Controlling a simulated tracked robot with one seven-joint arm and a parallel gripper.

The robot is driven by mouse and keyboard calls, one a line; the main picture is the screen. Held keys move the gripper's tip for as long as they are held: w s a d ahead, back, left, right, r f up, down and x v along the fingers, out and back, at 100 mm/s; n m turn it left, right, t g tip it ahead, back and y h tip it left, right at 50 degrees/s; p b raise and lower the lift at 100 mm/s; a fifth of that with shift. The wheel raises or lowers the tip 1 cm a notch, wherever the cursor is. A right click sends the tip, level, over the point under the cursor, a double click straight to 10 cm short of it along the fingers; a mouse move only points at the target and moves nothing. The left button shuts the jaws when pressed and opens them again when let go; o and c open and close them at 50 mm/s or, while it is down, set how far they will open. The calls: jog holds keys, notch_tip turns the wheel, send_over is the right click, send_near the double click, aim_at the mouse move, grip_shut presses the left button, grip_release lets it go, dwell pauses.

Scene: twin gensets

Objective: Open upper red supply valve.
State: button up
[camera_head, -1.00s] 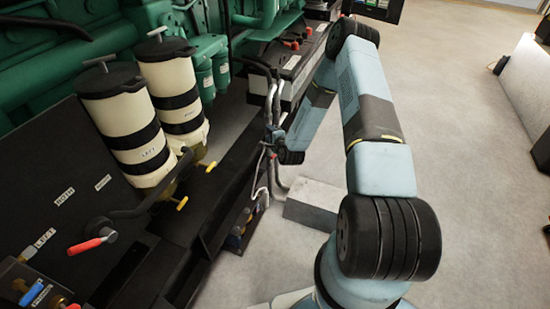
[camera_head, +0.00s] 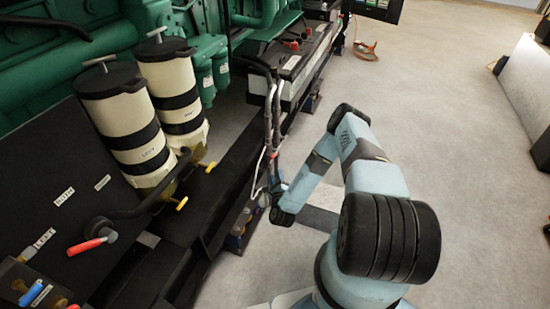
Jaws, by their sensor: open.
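A red-handled lever valve (camera_head: 92,245) sits on the black panel at the lower left, on a dark pipe. Another red handle (camera_head: 73,306) is cut by the bottom edge. A small cluster of valves (camera_head: 242,220) sits low on the side of the black base; its handles are too small to tell apart. I cannot tell which is the upper red supply valve. My gripper (camera_head: 265,191) is small and partly hidden at the end of my bent arm, just right of this cluster. Its jaws are open and hold nothing visible. I cannot tell whether it touches anything.
Two cream filter canisters (camera_head: 134,130) (camera_head: 176,90) with black bands stand beside the green engine (camera_head: 55,60). Grey hoses (camera_head: 274,115) run down close to my gripper. Open floor (camera_head: 440,110) lies to the right.

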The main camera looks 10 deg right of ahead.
aim_at(273, 157)
jog(key=w, duration=0.4)
jog(key=w+d, duration=0.1)
jog(key=w, duration=0.8)
jog(key=shift+d, duration=0.35)
grip_shut()
